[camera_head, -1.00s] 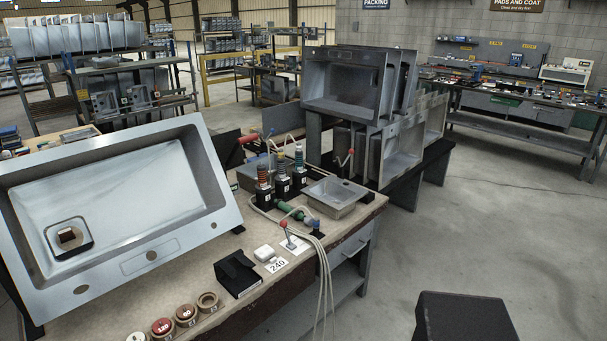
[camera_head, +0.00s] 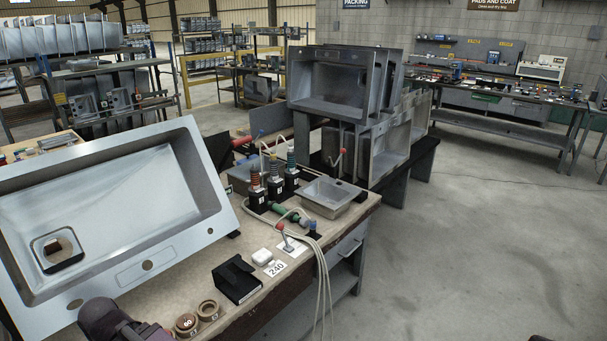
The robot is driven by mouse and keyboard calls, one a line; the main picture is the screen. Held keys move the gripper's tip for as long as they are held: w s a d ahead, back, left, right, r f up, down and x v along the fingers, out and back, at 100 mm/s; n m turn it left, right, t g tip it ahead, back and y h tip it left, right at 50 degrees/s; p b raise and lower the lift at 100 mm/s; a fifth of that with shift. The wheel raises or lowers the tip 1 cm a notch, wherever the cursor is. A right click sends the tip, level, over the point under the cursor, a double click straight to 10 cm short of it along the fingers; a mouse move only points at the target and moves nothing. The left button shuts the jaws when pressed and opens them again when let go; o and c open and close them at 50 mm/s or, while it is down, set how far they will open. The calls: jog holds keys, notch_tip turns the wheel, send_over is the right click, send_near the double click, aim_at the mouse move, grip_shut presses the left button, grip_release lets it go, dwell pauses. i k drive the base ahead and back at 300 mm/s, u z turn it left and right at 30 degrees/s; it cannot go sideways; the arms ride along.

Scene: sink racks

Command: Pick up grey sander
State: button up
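I cannot make out a clearly grey sander in this view. A dark rounded part (camera_head: 108,320) at the lower left edge looks like part of my arm or gripper. It overlaps the big sink's lower edge and the disc rolls. No fingertips can be made out, nor anything held.
A large tilted sink (camera_head: 205,190) fills the workbench's left side. A black box (camera_head: 237,279), a white "240" card (camera_head: 276,268), disc rolls (camera_head: 208,310) and a small metal basin (camera_head: 330,196) lie on the bench. Hoses hang over its front edge.

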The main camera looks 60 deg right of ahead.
aim_at(274, 180)
jog(key=z, duration=0.05)
jog(key=k, duration=0.1)
jog(key=z, duration=1.7)
jog(key=k, duration=0.95)
jog(key=u, duration=0.1)
jog(key=i, duration=0.75)
